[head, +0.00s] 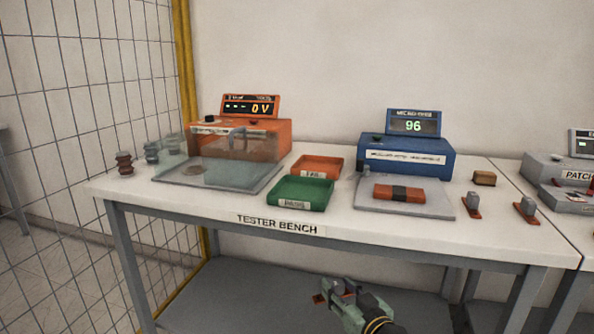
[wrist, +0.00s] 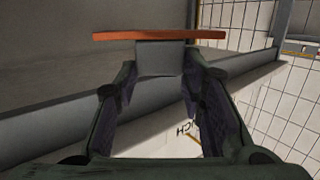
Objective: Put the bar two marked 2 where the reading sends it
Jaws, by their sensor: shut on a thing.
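My gripper (head: 338,290) is low in front of the bench, below the tabletop edge in the head view. It is shut on a copper bar with a grey block (wrist: 158,57). In the wrist view, the block is between the fingertips and the copper strip (wrist: 158,35) lies crosswise beyond them. No number is readable on it. The blue micro-ohm meter (head: 405,157) reads 96 on its display (head: 413,126). A red-orange FAIL tray (head: 318,160) and a green PASS tray (head: 306,209) stand beside it.
Two small copper-and-grey pieces (head: 472,205) (head: 526,210) and a brown block (head: 484,178) stand right. An orange tester (head: 250,137) reads 0 V. Bushings (head: 125,163) stand left.

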